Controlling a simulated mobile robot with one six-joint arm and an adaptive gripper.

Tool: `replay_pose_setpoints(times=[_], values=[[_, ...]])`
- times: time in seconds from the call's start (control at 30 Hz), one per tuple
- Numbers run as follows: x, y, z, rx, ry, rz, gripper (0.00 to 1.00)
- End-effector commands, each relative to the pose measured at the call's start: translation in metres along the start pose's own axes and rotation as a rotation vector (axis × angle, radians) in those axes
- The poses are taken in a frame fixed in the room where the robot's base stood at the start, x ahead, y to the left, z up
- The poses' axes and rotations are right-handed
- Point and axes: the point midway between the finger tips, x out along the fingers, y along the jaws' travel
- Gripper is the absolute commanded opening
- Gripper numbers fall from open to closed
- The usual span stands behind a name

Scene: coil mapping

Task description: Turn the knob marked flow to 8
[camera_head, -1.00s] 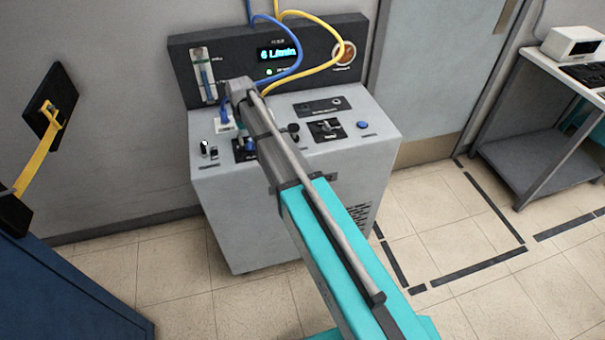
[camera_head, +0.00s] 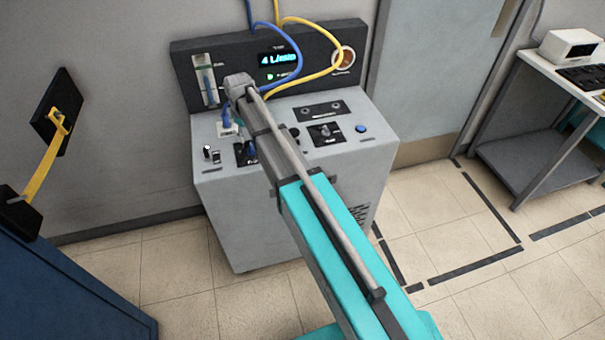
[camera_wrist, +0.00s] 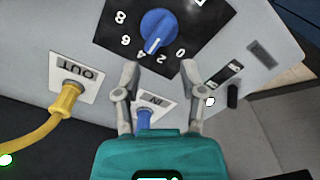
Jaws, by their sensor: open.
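In the wrist view, the blue flow knob (camera_wrist: 157,29) sits on a black dial plate (camera_wrist: 190,25) marked 0, 2, 4, 6 and 8. Its white pointer line points between 2 and 4. My gripper (camera_wrist: 160,72) is open, its two fingertips apart just on the near side of the knob, with nothing held between them. The display (camera_head: 278,59) on the console (camera_head: 232,220) reads 4 L/min in the head view. My arm hides the fingertips there and covers part of the console top.
A blue plug (camera_wrist: 145,116) sits in the IN port, below the dial between my fingers. A yellow plug (camera_wrist: 66,98) is in the OUT port to the left. A black switch (camera_wrist: 232,96) is at right.

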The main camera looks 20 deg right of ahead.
Motion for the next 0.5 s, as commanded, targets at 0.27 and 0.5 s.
replay_pose_setpoints(times=[0.27, 0.5], values=[[-0.028, 0.000, 0.000, 0.001, 0.000, 0.000, 0.53], [-0.047, 0.000, 0.000, 0.001, 0.000, 0.000, 0.53]])
